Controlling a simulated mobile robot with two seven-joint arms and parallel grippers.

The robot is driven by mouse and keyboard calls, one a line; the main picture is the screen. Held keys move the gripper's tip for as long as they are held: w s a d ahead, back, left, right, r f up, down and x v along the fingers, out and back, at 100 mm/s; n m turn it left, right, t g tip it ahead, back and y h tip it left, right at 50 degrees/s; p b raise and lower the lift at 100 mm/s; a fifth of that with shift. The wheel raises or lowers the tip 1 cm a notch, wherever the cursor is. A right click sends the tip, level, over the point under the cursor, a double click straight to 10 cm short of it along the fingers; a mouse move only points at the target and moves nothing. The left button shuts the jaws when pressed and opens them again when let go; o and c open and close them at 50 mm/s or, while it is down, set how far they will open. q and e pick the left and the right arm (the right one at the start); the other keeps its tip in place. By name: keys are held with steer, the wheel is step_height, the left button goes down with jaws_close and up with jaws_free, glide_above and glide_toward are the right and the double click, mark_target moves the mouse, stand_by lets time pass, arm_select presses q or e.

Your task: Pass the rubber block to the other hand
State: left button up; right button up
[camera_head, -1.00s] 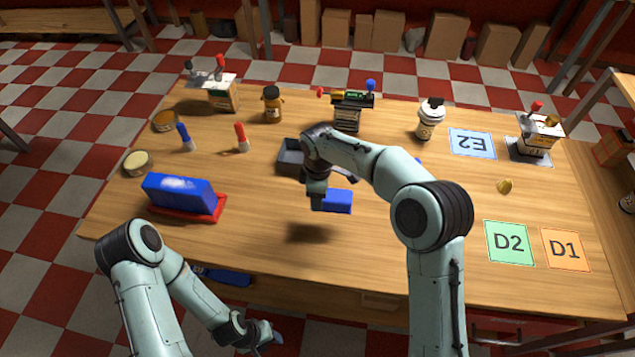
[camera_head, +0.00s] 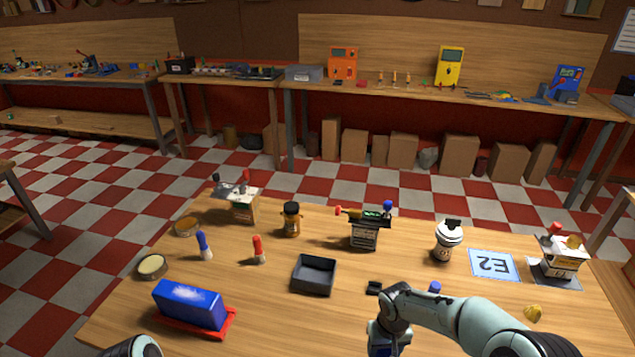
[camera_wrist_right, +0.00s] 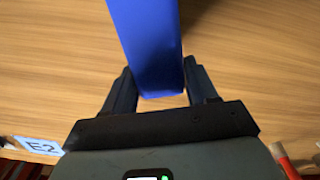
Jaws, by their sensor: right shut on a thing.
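The rubber block, a plain blue bar (camera_wrist_right: 150,40), sits between the two dark fingers of my right gripper (camera_wrist_right: 158,72) in the right wrist view. The fingers are shut on its sides, and wood tabletop shows behind it. In the head view my right wrist is at the bottom edge, right of centre; its fingertips and the held block are out of frame. My left gripper is out of both current views; only a bit of my left arm shows at the bottom left.
A dark open tray (camera_head: 314,275) stands near mid-table. A blue-and-white block (camera_head: 190,304) rests on a red base (camera_head: 222,326) at left. Bottles, red and blue upright pieces and small stands line the back. The E2 card (camera_head: 492,264) lies at right.

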steer(key=shift+s+d+f+m, duration=0.15)
steer(key=shift+s+d+m, duration=0.25)
steer(key=shift+m, duration=0.2)
steer(key=w+a+r+n, duration=0.1)
steer(key=w+a+r, duration=0.35)
steer(key=a, duration=0.35)
steer(key=w+a+r+n, duration=0.2)
steer(key=w+a+r, duration=0.1)
steer(key=a+r, duration=0.3)
steer(key=a+f, duration=0.5)
steer(key=a, duration=0.2)
steer(key=s+d+r+n, duration=0.2)
steer(key=s+d+r, duration=0.3)
steer(key=d+r, duration=0.5)
steer(key=w+a+f+m, duration=0.1)
steer(key=w+a+m, duration=0.4)
steer(key=w+a, duration=0.15)
steer(key=s+d+f+n, duration=0.2)
steer(key=d+f+n, duration=0.2)
steer(key=f+n, duration=0.5)
steer(key=n, duration=0.8)
steer(key=shift+f+n, duration=0.3)
steer(key=shift+f, duration=0.05)
